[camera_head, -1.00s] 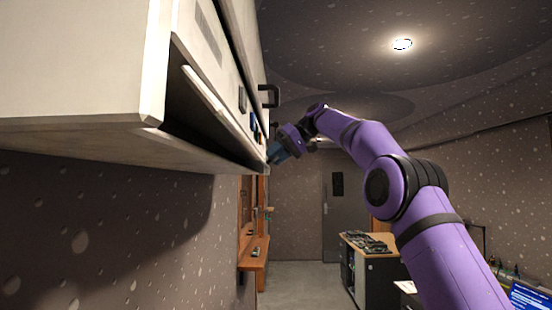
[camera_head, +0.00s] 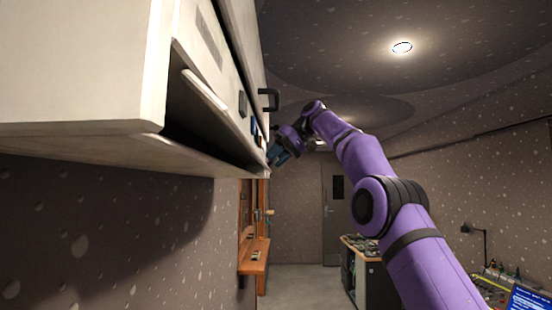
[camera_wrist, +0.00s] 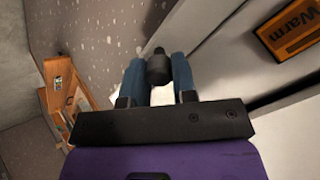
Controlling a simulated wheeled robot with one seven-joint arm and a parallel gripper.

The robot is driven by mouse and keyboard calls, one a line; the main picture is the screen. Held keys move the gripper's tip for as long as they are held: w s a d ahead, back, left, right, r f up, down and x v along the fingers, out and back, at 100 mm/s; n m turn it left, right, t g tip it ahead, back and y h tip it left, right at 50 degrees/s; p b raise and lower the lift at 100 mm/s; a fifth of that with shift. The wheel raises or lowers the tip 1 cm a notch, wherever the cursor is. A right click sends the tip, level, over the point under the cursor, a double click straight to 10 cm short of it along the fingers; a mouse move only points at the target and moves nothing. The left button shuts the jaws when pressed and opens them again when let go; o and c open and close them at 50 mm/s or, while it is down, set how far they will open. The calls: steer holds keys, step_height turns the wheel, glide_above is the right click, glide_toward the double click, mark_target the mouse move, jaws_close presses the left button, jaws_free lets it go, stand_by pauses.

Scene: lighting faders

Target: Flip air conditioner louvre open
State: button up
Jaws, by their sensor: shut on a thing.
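The air conditioner (camera_head: 80,70) is a white box high on the wall at the left of the head view. Its louvre (camera_head: 203,88) is a pale slab that stands out at a slant over a dark slot. My gripper (camera_head: 276,158) is at the far end of the louvre, by the unit's lower front edge. In the wrist view, its blue fingers (camera_wrist: 158,72) are shut on a dark round knob (camera_wrist: 157,66). How the knob joins the louvre is hidden.
An orange "Warm" label (camera_wrist: 291,32) is on the unit's front in the wrist view. A black handle (camera_head: 269,99) sticks out above my gripper. A wooden shelf (camera_head: 254,258) is on the wall below. A counter (camera_head: 372,285) stands beyond my arm; open floor lies between.

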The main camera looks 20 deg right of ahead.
steer(key=o, duration=0.9)
steer(key=shift+f, duration=0.1)
